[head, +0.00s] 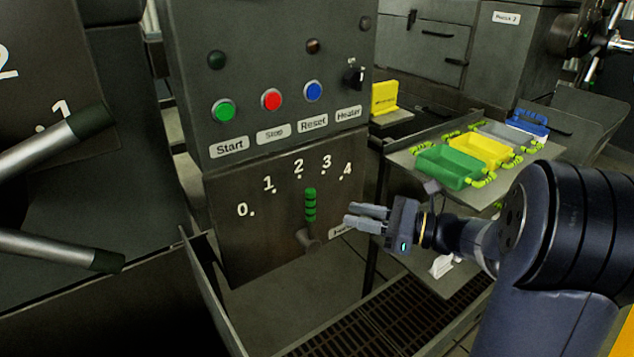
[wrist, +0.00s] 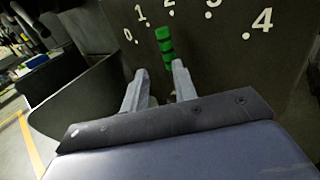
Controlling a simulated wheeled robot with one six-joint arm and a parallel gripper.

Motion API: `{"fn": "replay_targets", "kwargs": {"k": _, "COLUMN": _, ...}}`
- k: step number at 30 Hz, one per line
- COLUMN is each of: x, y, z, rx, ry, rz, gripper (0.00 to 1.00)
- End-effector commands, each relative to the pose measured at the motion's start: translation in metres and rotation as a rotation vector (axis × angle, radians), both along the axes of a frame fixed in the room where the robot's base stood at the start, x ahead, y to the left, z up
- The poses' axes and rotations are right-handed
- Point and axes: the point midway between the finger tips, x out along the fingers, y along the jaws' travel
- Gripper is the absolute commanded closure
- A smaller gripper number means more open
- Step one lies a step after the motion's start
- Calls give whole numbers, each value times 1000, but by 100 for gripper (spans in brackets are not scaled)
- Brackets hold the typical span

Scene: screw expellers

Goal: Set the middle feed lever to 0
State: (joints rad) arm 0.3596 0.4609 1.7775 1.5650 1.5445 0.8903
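The scale (head: 297,180) runs from 0 at left to 4 at right. My gripper (head: 349,218) is to the right of the lever, with its fingers apart and pointing at the panel. In the wrist view, the lever's green handle (wrist: 165,52) shows beyond and between the two open fingers (wrist: 160,82). The fingers do not visibly touch the lever; its lower part is hidden there.
Start (head: 224,110), Stop (head: 271,100) and Reset (head: 313,91) buttons and a Heater knob (head: 354,76) sit above the scale. Grey bars with dark ends (head: 65,140) stick out at the left. A table (head: 405,160) with coloured trays stands at the right.

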Motion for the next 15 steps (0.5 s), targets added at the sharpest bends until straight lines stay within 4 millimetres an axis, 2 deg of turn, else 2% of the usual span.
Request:
{"fn": "replay_targets", "kwargs": {"k": 5, "x": 8, "y": 3, "z": 2, "rx": 28, "ry": 5, "rz": -10, "gripper": 73}}
{"fn": "replay_targets", "kwargs": {"k": 15, "x": 28, "y": 56, "z": 2, "rx": 26, "ry": 6, "rz": -6, "gripper": 73}}
